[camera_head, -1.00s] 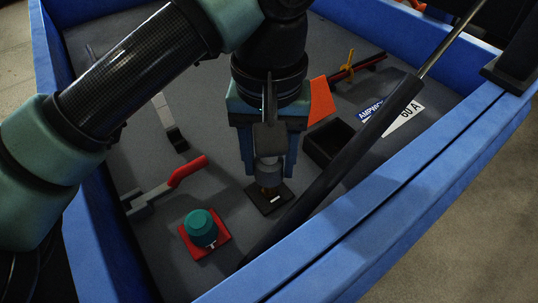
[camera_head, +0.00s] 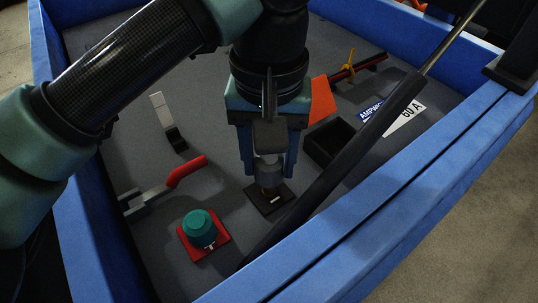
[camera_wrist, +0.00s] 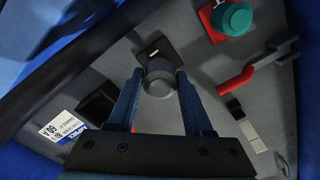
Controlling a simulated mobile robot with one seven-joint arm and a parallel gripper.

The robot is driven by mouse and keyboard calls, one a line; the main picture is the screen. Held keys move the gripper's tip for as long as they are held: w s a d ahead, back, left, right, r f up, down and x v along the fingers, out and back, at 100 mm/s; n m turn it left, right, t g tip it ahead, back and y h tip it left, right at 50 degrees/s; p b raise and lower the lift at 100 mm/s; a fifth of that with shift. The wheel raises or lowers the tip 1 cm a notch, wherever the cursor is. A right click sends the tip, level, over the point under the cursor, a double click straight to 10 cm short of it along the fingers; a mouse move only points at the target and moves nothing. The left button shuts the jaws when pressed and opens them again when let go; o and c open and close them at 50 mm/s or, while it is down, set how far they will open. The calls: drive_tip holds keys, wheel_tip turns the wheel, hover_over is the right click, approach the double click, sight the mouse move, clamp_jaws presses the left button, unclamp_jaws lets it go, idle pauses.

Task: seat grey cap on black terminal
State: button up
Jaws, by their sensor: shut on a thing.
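My gripper (camera_head: 269,172) is shut on the grey cap (camera_head: 267,174), which sits between its blue fingers. The cap also shows in the wrist view (camera_wrist: 159,78) as a round grey piece between the fingertips. Below it is the black terminal (camera_head: 269,199), a dark square base with a small white label and a brownish post partly showing under the cap. The cap is right over the post. I cannot tell whether it is fully down on it. The terminal's base also shows in the wrist view (camera_wrist: 152,48), partly hidden by the cap.
A teal cap (camera_head: 201,229) sits on a red base at front left. A red-handled lever (camera_head: 187,171) stands left of the terminal. An open black box (camera_head: 327,144) is to the right. A dark strut (camera_head: 340,165) crosses close by on the right. Blue walls (camera_head: 400,195) enclose the tray.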

drive_tip(key=shift+f, duration=0.1)
drive_tip(key=shift+f+b, duration=1.15)
drive_tip(key=shift+f+b, duration=0.95)
drive_tip(key=shift+b, duration=0.1)
idle(0.4)
drive_tip(key=o, duration=0.9)
drive_tip(key=shift+r, duration=0.1)
